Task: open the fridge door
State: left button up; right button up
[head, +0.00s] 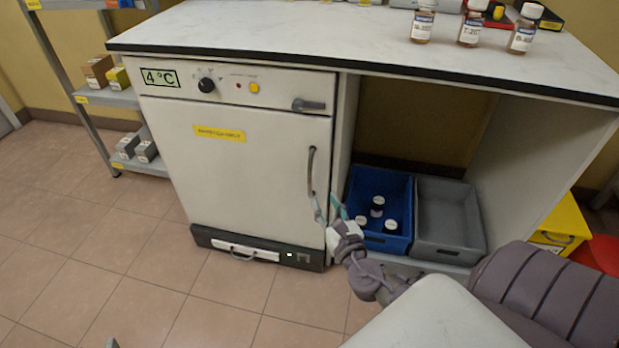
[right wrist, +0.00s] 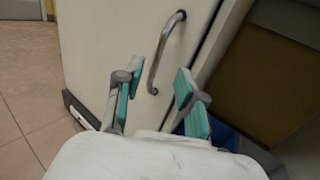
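The white fridge (head: 245,165) stands under the worktop with its door closed. Its metal bar handle (head: 311,172) runs upright near the door's right edge. A green "4°C" display (head: 160,78) is on its top panel. My right gripper (head: 328,207) is at the lower end of the handle, pointing up at it. In the right wrist view the handle (right wrist: 161,60) shows beyond and between the fingertips of my right gripper (right wrist: 159,78), which are spread apart. Whether they touch the handle I cannot tell.
A blue crate (head: 366,182) with several dark bottles and a grey crate (head: 447,205) stand right of the fridge. Bottles (head: 421,22) stand on the worktop (head: 255,35). A shelf rack (head: 107,97) is at the left. The tiled floor (head: 120,265) before the fridge is clear.

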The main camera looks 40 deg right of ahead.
aim_at(310, 176)
jog(key=b+x, duration=0.1)
jog(key=x, duration=0.9)
jog(key=shift+w+f, duration=0.1)
jog(key=shift+w+d, duration=0.2)
jog(key=shift+w, duration=0.5)
pick_arm(q)
jog(key=r+t, duration=0.1)
jog(key=w+r+t, duration=0.1)
jog(key=r, duration=0.1)
jog(key=w+d+r+t, duration=0.1)
jog(key=shift+d+r+h, duration=0.1)
jog(key=shift+r+h, duration=0.05)
jog(key=shift+h, duration=0.25)
pick_arm(e)
grip_shut()
